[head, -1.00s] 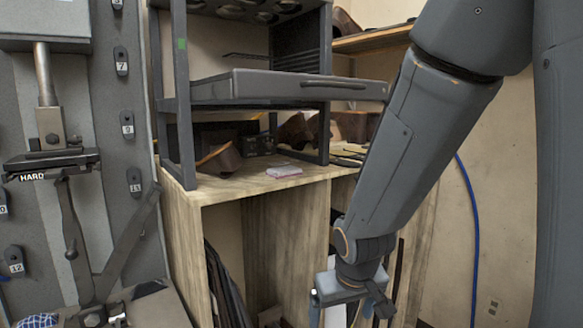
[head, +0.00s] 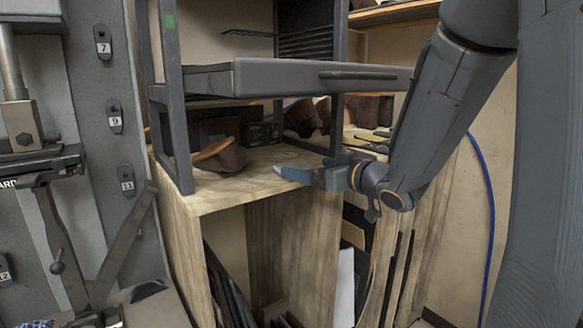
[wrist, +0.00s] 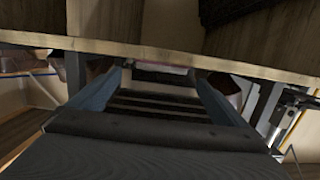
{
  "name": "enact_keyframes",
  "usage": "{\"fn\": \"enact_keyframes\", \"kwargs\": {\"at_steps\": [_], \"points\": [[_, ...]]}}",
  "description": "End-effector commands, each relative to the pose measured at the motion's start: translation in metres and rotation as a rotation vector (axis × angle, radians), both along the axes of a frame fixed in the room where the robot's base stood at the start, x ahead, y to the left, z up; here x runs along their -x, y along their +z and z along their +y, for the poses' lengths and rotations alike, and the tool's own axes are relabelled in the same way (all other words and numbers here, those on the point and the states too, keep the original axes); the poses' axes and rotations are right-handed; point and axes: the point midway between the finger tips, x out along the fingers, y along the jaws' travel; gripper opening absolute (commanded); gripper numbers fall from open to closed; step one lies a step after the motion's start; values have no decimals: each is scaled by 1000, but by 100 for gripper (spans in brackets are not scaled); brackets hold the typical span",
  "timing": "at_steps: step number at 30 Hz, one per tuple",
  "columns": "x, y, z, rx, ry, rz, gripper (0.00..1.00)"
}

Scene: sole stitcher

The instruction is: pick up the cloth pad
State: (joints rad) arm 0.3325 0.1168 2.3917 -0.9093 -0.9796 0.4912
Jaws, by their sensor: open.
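The cloth pad (wrist: 163,69) shows in the wrist view as a thin pinkish and white strip at the edge of the wooden cabinet top, between my finger ends. In the head view my gripper covers the place where it lay, so I cannot make it out there. My gripper (head: 283,171) reaches in from the right at the front edge of the cabinet top, just below the rack's grey drawer. In the wrist view my gripper (wrist: 160,76) is open, with one bluish finger on each side of the pad. I see no grip on it.
The grey drawer (head: 290,78) of the dark metal rack (head: 172,110) hangs close above my gripper. A brown leather piece (head: 220,157) lies on the wooden cabinet top (head: 215,190) to the left. A blue cable (head: 490,200) runs down the right wall.

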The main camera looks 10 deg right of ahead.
Motion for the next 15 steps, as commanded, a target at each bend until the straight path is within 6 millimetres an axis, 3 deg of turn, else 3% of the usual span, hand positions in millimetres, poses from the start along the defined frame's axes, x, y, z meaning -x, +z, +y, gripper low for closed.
{"fn": "enact_keyframes", "kwargs": {"at_steps": [15], "points": [[-47,-13,24,0,2,3,97]]}}
